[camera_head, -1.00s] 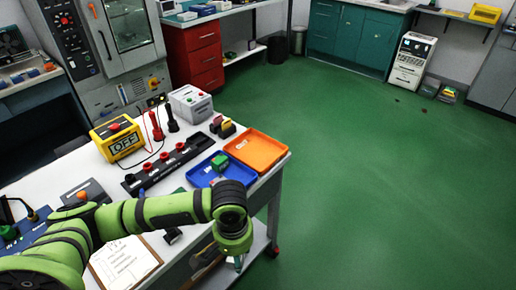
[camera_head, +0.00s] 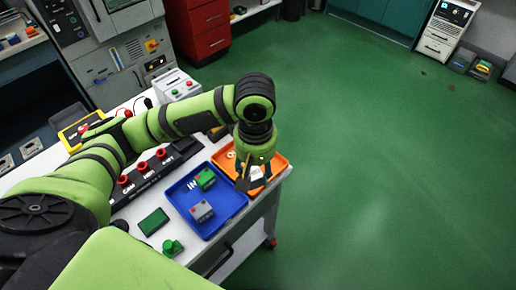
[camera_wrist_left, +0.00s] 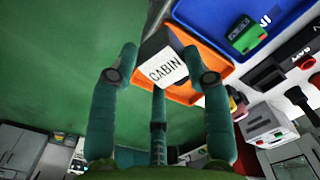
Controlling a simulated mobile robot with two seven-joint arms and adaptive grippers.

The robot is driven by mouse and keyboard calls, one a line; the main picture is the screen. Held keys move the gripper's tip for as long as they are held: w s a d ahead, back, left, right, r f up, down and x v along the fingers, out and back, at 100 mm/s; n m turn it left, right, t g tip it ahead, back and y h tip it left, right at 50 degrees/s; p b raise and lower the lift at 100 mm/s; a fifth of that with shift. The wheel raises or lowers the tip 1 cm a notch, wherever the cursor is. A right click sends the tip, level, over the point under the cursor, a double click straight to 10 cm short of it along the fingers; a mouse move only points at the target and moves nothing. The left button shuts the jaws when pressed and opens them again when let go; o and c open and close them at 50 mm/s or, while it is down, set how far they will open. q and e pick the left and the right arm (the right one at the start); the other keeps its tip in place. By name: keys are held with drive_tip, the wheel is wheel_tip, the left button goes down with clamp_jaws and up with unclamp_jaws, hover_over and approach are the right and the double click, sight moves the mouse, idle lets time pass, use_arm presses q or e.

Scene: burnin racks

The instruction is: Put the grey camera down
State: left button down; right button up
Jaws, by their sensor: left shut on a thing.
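My left gripper (camera_head: 254,172) points down over the orange tray (camera_head: 279,160) at the table's right edge. I cannot tell whether the camera touches the tray. My right gripper is not in view.
The blue tray (camera_head: 232,207) beside the orange one holds a green block (camera_head: 205,179) and a grey block with red on it (camera_head: 202,211). A dark green pad (camera_head: 153,222) and a small green part (camera_head: 172,247) lie near the front edge. Green floor is open to the right.

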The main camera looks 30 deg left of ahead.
use_arm(q)
drive_tip(key=shift+w+a+f, duration=0.15)
drive_tip(key=shift+w+a, duration=0.05)
drive_tip(key=shift+w, duration=0.25)
drive_tip(key=w+a+f, duration=0.1)
drive_tip(key=w+f, duration=0.1)
drive_tip(key=w, duration=0.1)
drive_tip(key=w+a+f+p, duration=0.1)
drive_tip(key=w+a+f, duration=0.1)
drive_tip(key=w, duration=0.1)
drive_tip(key=w+a+f, duration=0.2)
drive_tip(key=w, duration=0.1)
drive_tip(key=shift+a+f, duration=0.25)
wheel_tip(320, 180, down, 3)
drive_tip(key=shift+s+p, duration=0.15)
drive_tip(key=shift+p, duration=0.4)
drive_tip(key=shift+f, duration=0.55)
drive_tip(key=c, duration=0.6)
unclamp_jaws()
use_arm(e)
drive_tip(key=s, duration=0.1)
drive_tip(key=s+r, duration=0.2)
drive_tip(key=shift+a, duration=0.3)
